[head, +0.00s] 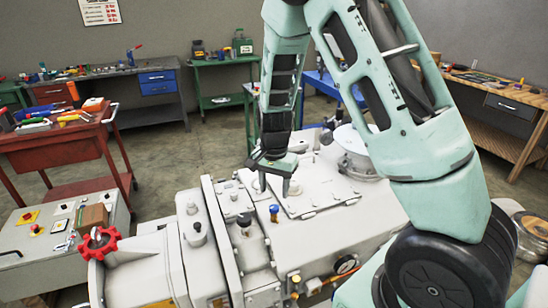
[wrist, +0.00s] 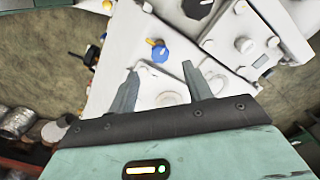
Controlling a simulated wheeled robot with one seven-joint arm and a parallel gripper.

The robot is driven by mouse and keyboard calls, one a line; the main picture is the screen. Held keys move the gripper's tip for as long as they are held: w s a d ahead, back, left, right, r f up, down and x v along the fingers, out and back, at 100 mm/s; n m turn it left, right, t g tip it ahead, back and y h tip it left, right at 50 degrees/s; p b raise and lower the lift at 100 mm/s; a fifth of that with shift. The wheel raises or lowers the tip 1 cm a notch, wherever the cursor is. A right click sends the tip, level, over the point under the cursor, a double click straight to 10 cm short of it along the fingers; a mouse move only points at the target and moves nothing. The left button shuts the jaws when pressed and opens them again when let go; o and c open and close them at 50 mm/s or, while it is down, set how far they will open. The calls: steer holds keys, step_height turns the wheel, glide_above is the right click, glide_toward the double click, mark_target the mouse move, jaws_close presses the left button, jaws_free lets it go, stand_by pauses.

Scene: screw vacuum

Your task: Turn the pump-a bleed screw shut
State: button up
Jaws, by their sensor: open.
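The large white pump (head: 325,210) fills the lower middle of the head view. On its top is a small blue knob with a brass-yellow part (head: 274,213); a blue knob with a yellow pointer (wrist: 159,51) shows in the wrist view, just beyond my fingertips. Dark-capped fittings (head: 244,222) stand left of the blue knob. No label is readable, so I cannot tell which part is the bleed screw. My gripper (head: 275,188) is open and empty above the pump's top plate; its two fingers (wrist: 161,73) are apart with a pale round fitting (wrist: 168,98) visible between them.
A red handwheel (head: 99,244) is at the pump's left end, beside a grey control box (head: 60,260). A red tool cart (head: 70,150) stands at left. A pressure gauge (head: 346,264) and yellow fittings are on the near side. Workbenches line the walls.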

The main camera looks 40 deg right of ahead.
mark_target(274, 207)
step_height(274, 207, up, 12)
steer(key=shift+f, duration=0.2)
stand_by(0.5)
